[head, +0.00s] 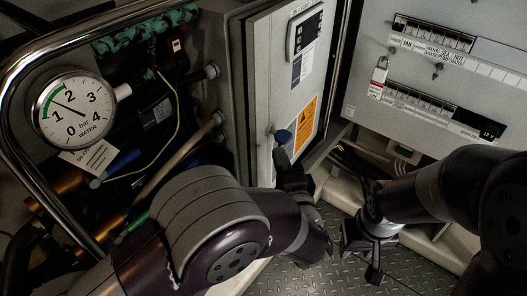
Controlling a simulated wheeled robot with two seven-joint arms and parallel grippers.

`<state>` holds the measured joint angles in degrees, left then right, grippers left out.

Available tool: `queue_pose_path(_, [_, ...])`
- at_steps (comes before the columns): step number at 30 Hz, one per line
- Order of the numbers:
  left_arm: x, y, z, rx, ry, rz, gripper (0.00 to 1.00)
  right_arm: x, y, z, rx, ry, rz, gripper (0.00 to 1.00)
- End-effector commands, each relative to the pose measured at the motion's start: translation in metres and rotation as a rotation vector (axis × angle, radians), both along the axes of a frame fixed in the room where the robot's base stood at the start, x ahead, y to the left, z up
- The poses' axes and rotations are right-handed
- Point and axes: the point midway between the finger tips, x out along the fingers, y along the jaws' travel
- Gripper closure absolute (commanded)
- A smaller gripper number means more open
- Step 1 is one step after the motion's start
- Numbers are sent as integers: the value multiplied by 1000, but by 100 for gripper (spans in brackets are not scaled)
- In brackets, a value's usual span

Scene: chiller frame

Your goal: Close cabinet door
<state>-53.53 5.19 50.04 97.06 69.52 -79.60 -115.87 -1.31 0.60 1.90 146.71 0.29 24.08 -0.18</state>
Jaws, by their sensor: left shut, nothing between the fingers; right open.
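The cabinet door (262,80) is the grey panel in the middle of the head view, seen at a steep angle. Its face carries a dark display unit (305,36) and an orange warning label (306,124). A small blue-grey knob-like part (283,136) shows low on the door. My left gripper (287,160) is shut and empty, close against the door's lower part just below that knob; whether it touches is unclear. My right gripper (359,252) is open and empty, low over the floor to the right of the left one.
A water pressure gauge (75,108) and a bent chrome rail (75,37) stand at the left, before pipes and cables. A pale panel with switch rows (420,75) and a hanging padlock tag (378,80) is at the right. Chequered metal floor (315,282) lies below.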

Motion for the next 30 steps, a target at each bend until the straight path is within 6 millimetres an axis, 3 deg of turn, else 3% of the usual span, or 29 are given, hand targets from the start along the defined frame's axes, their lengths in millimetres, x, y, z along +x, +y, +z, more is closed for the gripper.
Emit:
queue_pose_path(2, [15, 6, -2, -2, -1, 5, 100, 0, 0, -6, 0, 0, 0, 56])
queue_pose_path(9, [29, 33, -1, -1, -1, 1, 100, 0, 0, -13, 0, -1, 0, 56])
queue_pose_path(21, [32, 37, 0, 0, 0, -1, 100, 0, 0, -13, 0, -1, 0, 56])
queue_pose_path(30, [51, 71, 3, 1, 0, 3, 100, 0, 0, 7, 0, -1, 0, 56])
